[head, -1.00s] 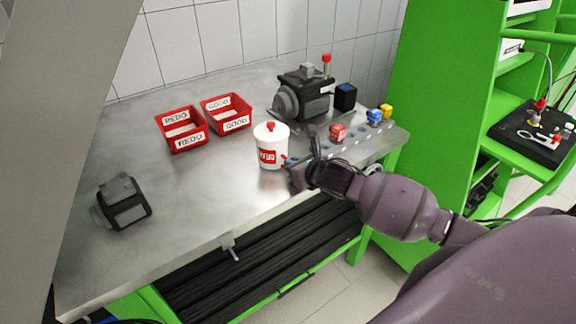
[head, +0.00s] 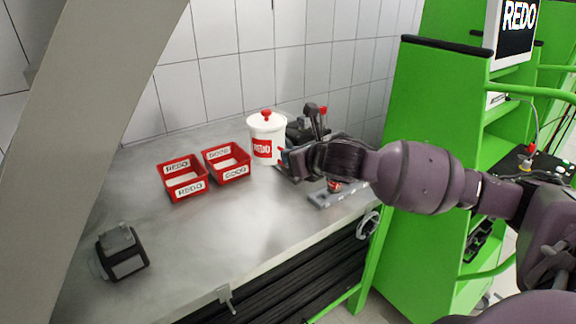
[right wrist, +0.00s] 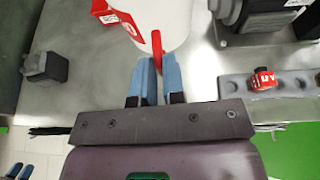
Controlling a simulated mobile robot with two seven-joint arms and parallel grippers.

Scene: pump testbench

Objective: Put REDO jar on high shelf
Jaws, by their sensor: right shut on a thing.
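The REDO jar (head: 266,128) is white with a red label and a red knob on its lid. It looks upright and raised above the bench in the head view, and its side shows in the right wrist view (right wrist: 165,18). My right gripper (head: 287,160) is shut on its red handle (right wrist: 157,48), between the blue fingertips (right wrist: 157,80). The green shelf unit (head: 425,120) stands at the right, with a REDO sign (head: 518,18) near its top.
Red REDO (head: 185,192) and GOOD (head: 235,172) bins sit on the metal bench (head: 190,255). A dark pump (right wrist: 270,18) stands behind my right gripper. A grey block rack (head: 330,198) is near the bench's right end. A dark device (head: 122,255) lies at the left.

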